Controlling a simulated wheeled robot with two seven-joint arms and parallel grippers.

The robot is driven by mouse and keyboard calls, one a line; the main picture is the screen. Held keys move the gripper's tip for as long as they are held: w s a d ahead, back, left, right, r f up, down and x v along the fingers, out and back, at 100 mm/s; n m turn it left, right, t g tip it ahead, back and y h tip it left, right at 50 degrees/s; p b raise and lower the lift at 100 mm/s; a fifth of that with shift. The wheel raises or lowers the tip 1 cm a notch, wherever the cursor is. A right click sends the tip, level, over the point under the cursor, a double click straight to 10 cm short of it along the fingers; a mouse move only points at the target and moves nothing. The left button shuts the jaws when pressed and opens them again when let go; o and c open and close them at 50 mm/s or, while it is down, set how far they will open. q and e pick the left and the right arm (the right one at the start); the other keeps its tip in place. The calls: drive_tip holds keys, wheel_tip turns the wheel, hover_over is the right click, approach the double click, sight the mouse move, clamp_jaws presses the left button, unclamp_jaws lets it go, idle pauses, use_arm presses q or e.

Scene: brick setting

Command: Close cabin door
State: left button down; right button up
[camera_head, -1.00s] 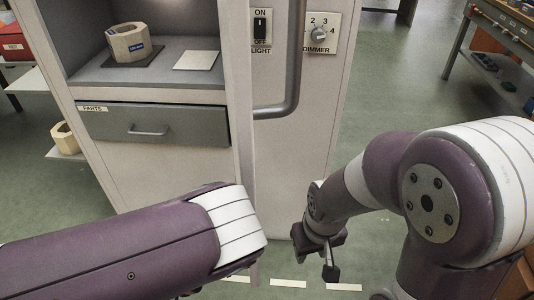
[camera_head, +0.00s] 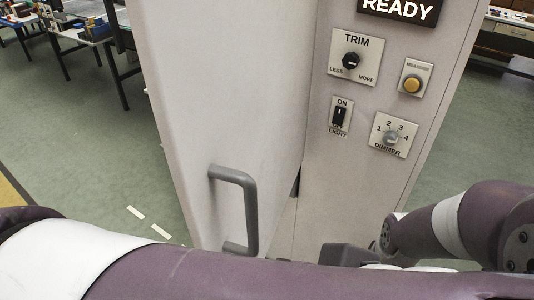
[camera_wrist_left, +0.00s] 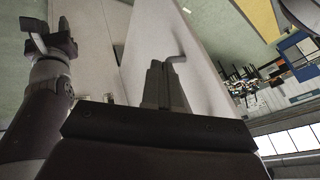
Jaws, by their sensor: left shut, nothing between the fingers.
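The pale cabin door (camera_head: 225,100) fills the middle of the head view, with a grey bar handle (camera_head: 248,210) low on its face.
The control panel carries a READY sign (camera_head: 397,8), a TRIM knob (camera_head: 351,61), a yellow button (camera_head: 412,84), a light switch (camera_head: 339,116) and a dimmer (camera_head: 391,138). Workbenches (camera_head: 85,35) stand at the back left. Green floor (camera_head: 80,130) is clear left of the door.

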use_arm(q)
drive_tip(key=w+a+f+b, duration=0.2)
drive_tip(key=w+a+f, duration=0.3)
drive_tip(key=a+f, duration=0.1)
drive_tip(key=shift+a+f, duration=0.4)
drive_tip(key=shift+a, duration=0.15)
drive_tip(key=shift+w, duration=0.1)
